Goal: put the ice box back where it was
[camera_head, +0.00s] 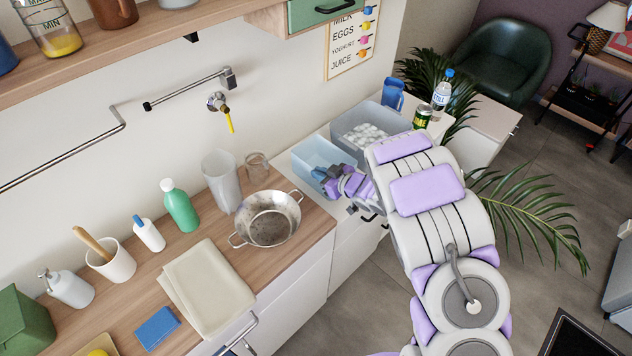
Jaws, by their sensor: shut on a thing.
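My gripper (324,178) is shut on the near wall of a pale blue, see-through open box (312,152). The box sits at the white counter's left part, and no contents can be made out in it. Directly behind and right of it is a grey-blue open box (345,118) full of white pieces that look like ice. My gripper is apart from this box, and my arm covers part of its right side. The exact finger contact is too small to see.
On the wooden counter left of the boxes stand a steel colander (268,218), a frosted jug (220,180) and a small glass jar (257,166).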

